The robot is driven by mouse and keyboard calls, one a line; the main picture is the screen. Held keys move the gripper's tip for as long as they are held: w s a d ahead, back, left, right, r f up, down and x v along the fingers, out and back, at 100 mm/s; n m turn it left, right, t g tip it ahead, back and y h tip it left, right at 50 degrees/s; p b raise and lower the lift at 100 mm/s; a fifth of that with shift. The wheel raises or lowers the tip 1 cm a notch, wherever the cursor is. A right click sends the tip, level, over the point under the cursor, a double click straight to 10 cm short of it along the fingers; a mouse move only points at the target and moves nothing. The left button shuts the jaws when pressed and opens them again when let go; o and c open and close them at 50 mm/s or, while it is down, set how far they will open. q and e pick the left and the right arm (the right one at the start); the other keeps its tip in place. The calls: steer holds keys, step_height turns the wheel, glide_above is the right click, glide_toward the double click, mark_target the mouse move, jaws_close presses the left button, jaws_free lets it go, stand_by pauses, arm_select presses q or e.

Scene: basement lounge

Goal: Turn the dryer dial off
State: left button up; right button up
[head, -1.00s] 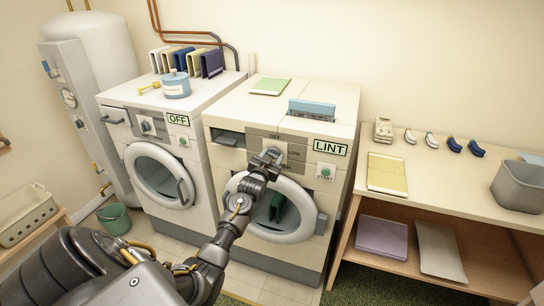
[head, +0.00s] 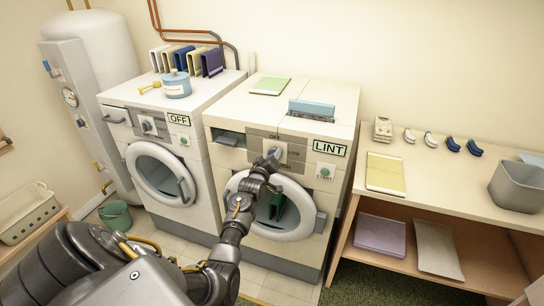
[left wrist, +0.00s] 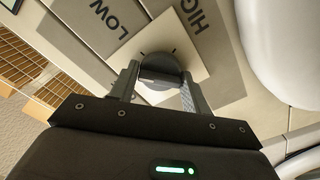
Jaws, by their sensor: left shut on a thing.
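The dryer (head: 337,133) is the right-hand white machine, with a round glass door and a "LINT" label. Its dark round dial (left wrist: 160,66) sits on a pale square plate on the grey control panel. "LOW" and "HIGH" are printed around it in the left wrist view; where the dial points is not clear. My left gripper (left wrist: 160,78) is shut on the dial, one finger on each side. In the head view, my left gripper (head: 270,160) reaches the panel from below and largely hides the dial. My right gripper is not in view.
A washer (head: 115,122) labelled "OFF" stands left of the dryer. The dryer's round door (head: 300,232) is below my gripper. A start button plate (head: 325,171) is right of the dial. A wooden shelf table (head: 430,185) with small items stands at the right.

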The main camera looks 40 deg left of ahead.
arm_select(q)
steer(key=n+p, duration=0.1)
steer(key=n, duration=0.3)
steer(key=shift+n, duration=0.3)
steer(key=shift+n+p, duration=0.6)
steer(key=shift+n, duration=1.9)
steer(key=o, duration=1)
steer(key=b+v, duration=0.1)
steer(key=v, duration=0.9)
steer(key=shift+s+d+b, duration=0.2)
steer(key=shift+s+b, duration=0.15)
steer(key=shift+b, duration=0.05)
